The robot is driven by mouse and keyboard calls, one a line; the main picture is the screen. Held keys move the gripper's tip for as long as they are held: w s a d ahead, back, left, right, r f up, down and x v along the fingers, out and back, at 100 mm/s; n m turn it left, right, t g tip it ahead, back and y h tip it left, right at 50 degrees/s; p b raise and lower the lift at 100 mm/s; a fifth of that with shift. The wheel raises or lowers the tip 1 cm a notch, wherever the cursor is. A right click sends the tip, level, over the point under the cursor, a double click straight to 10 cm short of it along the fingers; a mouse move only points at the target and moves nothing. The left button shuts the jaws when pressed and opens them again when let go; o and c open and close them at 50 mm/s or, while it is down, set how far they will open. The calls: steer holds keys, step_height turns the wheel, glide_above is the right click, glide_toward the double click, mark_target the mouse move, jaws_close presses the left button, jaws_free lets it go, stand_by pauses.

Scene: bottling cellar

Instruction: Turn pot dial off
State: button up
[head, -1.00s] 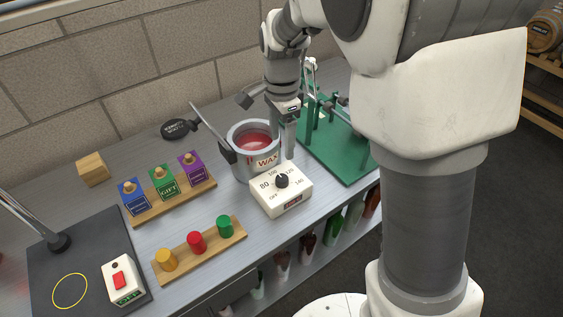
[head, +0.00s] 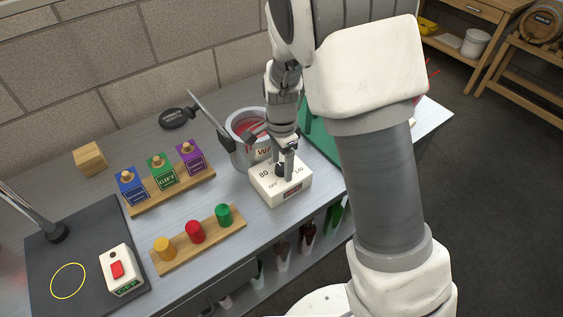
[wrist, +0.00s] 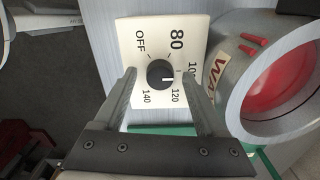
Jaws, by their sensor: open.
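The white dial box (head: 291,192) stands in front of the wax pot (head: 240,157). In the wrist view, its round black dial (wrist: 159,73) shows with OFF, 80, 100, 120 and 140 printed around it. The dial's white mark points to the right, about between 100 and 120. My gripper (head: 285,170) is open above the box. In the wrist view, its two fingers (wrist: 160,82) stand on either side of the dial with gaps between. In the head view the fingers partly hide the dial.
The pot holds red wax and rises close to my gripper. A green rack (head: 320,145) stands right of it. The bench's front edge is near the dial box.

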jaws_close()
stand_by(0.4)
steer(key=n, duration=0.5)
steer(key=shift+n+b, duration=0.4)
steer(key=n, duration=0.6)
steer(key=shift+b, duration=0.35)
steer(key=n, duration=0.6)
steer(key=shift+n, duration=0.4)
steer(key=n+p, duration=0.1)
steer(key=n, duration=0.4)
steer(key=shift+n, duration=0.3)
